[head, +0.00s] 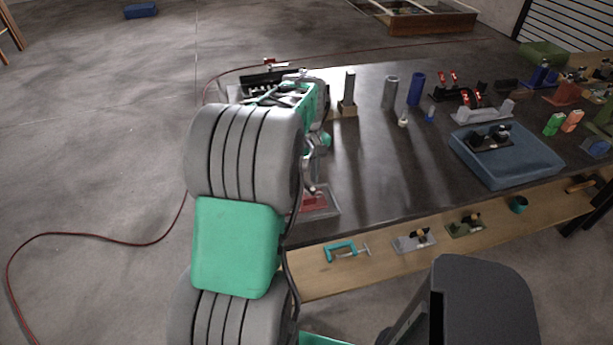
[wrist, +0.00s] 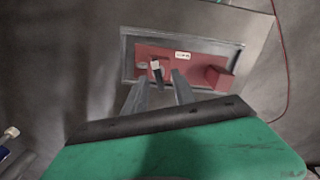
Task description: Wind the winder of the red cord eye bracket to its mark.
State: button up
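The red cord eye bracket (wrist: 200,68) is a red block on a grey plate (wrist: 128,45), with a small white label and a raised red block at its right end. In the head view the red bracket (head: 313,202) shows partly at the table's near left corner, behind my arm. Its winder (wrist: 156,68) looks like a dark lever with a pale tip, left of the label. My gripper (wrist: 158,80) is open, its two fingers apart on either side of the winder. I cannot tell whether either finger touches it. The mark cannot be made out.
The dark table (head: 400,155) carries a blue tray (head: 505,165) at the right and several upright cylinders behind. A lower wooden shelf (head: 320,282) holds a teal clamp (head: 345,250). A red cord (head: 95,236) lies on the floor at left. The table's middle is clear.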

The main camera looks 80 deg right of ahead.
jog(key=shift+f, duration=0.8)
jog(key=shift+c, duration=0.3)
grip_shut()
